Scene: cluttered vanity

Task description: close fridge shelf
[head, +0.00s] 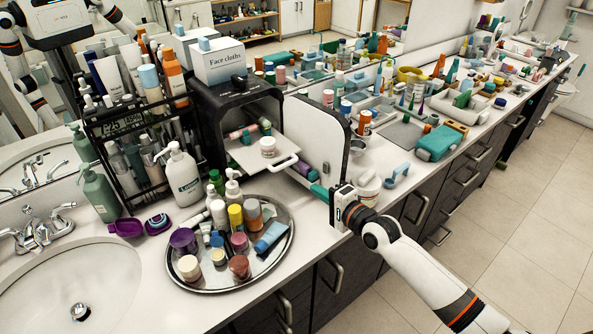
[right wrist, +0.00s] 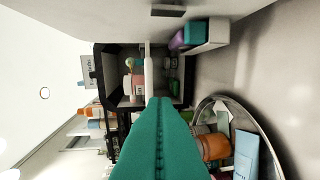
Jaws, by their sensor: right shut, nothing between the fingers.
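A small black fridge (head: 235,112) stands open on the counter, its white-lined door (head: 316,135) swung out to the right. A white shelf (head: 246,157) with a front handle bar (head: 284,163) sticks out of it, and a white jar (head: 268,147) stands on the shelf. My right gripper (head: 315,188) is shut and empty, its teal fingers pointing left, near the door's lower edge and in front of the shelf, apart from the handle. In the right wrist view the teal fingers (right wrist: 155,125) point at the open fridge (right wrist: 115,95) and the shelf edge (right wrist: 149,72). My left gripper is not in view.
A round metal tray (head: 215,283) with several bottles and jars stands in front of the fridge. A lotion bottle (head: 181,175) and black rack (head: 125,130) are left of it. A blue-handled item (head: 398,174) and white tub (head: 368,188) lie right of my gripper.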

